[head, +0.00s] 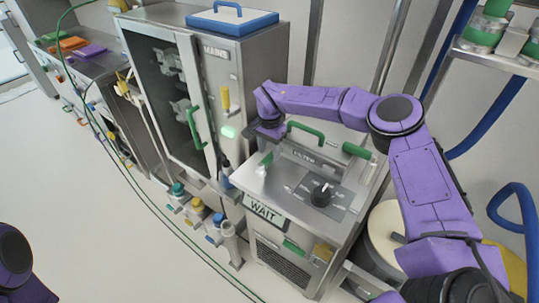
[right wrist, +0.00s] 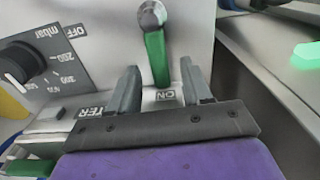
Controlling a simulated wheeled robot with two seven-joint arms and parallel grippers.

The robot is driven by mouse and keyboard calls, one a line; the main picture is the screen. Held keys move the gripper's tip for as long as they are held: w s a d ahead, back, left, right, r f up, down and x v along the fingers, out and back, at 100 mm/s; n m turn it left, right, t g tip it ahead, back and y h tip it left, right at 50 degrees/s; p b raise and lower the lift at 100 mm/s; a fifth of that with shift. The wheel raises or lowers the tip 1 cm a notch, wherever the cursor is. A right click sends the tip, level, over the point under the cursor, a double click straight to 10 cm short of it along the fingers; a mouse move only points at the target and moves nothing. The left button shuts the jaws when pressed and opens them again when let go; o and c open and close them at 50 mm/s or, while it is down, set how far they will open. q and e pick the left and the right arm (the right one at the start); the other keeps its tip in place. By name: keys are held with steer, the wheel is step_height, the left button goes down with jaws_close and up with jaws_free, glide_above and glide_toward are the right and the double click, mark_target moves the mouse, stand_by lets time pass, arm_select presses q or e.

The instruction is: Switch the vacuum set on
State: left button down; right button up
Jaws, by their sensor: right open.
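The vacuum set (head: 262,180) is a metal box with a black dial (head: 321,195) and a sign reading WAIT (head: 264,209) on its front edge. The dial also shows in the right wrist view (right wrist: 28,64). A green switch lever (right wrist: 156,57) with a round metal pivot stands on the panel, and an ON label (right wrist: 166,95) lies near its tip. My right gripper (right wrist: 160,72) is open, with one finger on each side of the lever and visible gaps. In the head view its fingers are mostly hidden behind my wrist. My left gripper is out of view.
A glass-fronted cabinet (head: 170,85) with a blue-edged lid (head: 232,21) stands left of the set. A round drum (head: 382,235) and blue hoses (head: 490,118) are on the right.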

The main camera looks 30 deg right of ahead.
mark_target(269, 155)
step_height(269, 155, up, 8)
steer(key=b, duration=0.1)
steer(key=shift+a, duration=0.15)
steer(key=shift+r, duration=0.1)
